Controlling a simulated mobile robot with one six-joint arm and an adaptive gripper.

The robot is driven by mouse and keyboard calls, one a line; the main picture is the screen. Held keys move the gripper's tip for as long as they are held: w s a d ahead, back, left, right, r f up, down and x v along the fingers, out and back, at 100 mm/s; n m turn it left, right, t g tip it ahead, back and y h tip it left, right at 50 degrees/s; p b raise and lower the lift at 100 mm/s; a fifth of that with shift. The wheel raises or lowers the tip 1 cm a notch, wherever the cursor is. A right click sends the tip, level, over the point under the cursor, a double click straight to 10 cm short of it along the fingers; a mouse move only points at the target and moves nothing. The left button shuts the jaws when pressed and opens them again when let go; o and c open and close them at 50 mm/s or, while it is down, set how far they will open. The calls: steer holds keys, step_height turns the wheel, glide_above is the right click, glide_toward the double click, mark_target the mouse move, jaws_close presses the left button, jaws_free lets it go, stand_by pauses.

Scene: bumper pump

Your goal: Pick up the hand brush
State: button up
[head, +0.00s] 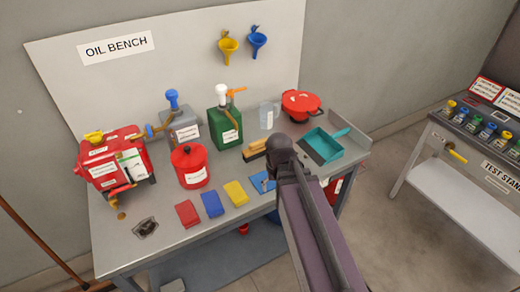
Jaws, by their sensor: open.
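The hand brush (254,149) appears as a tan wooden piece with a dark underside, lying on the bench right of the green can. My dark wrist covers its right end, so I cannot see the whole brush. My gripper (268,183) hangs below the wrist, in front of the brush and over a blue cloth (258,187). It is open and small in this view. I see nothing held in it. I cannot tell its height above the bench.
A teal dustpan (324,147) lies to the right of my wrist. A red pot (189,166) and several coloured cloths are to the left. The front bench edge is mostly clear.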

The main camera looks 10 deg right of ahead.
mark_target(259, 141)
steer(key=w+r+m+p, duration=0.3)
steer(key=w+m, duration=0.3)
steer(key=w, duration=0.7)
steer(key=w+r+m+p, duration=0.4)
steer(key=w+m, duration=0.3)
steer(key=w, duration=0.7)
steer(key=shift+w+a+r, duration=0.2)
steer(key=shift+a, duration=0.05)
steer(key=shift+f, duration=0.15)
step_height(259, 141, down, 8)
steer(key=b, duration=0.8)
steer(key=shift+f, duration=0.2)
steer(key=shift+b, duration=0.35)
steer(key=shift+w+f+b, duration=0.15)
steer(key=shift+f+b, duration=2.35)
steer(key=shift+f, duration=0.1)
jaws_close()
